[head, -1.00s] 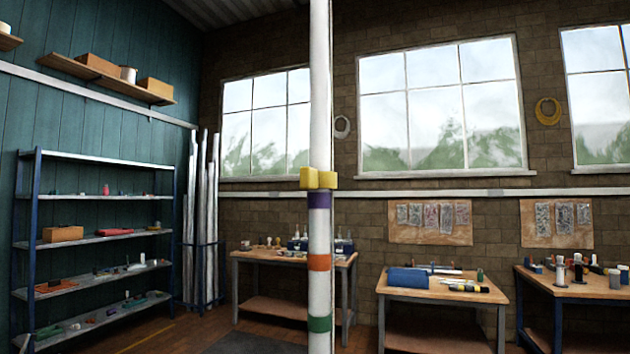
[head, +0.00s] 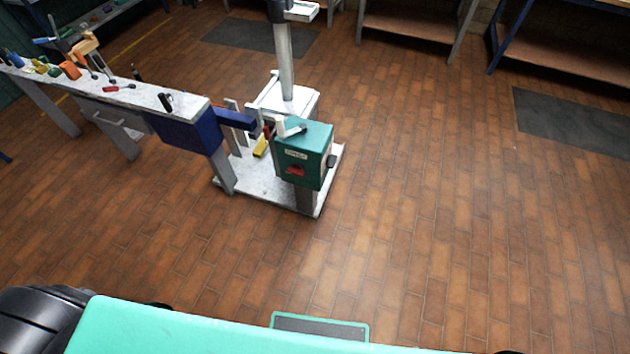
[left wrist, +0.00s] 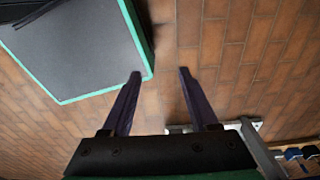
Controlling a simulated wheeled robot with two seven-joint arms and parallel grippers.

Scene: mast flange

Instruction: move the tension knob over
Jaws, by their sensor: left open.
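No part is plainly the tension knob. A green box (head: 304,153) stands on a post at the end of a workbench in the head view, with a red part on its front and a small dark knob-like part (head: 331,161) on its right side. A white mast (head: 284,60) rises behind it from a pale base. My left gripper (left wrist: 159,74) shows in the left wrist view, its two dark fingers apart and empty above the brick floor. It is not seen in the head view. My right gripper is in neither view.
A long workbench (head: 190,105) with tools runs to the left of the green box. A pale floor plate (head: 262,185) lies under the box. Dark mats (head: 580,123) lie on the floor at right and back. The brick floor (head: 440,220) in front and right is clear.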

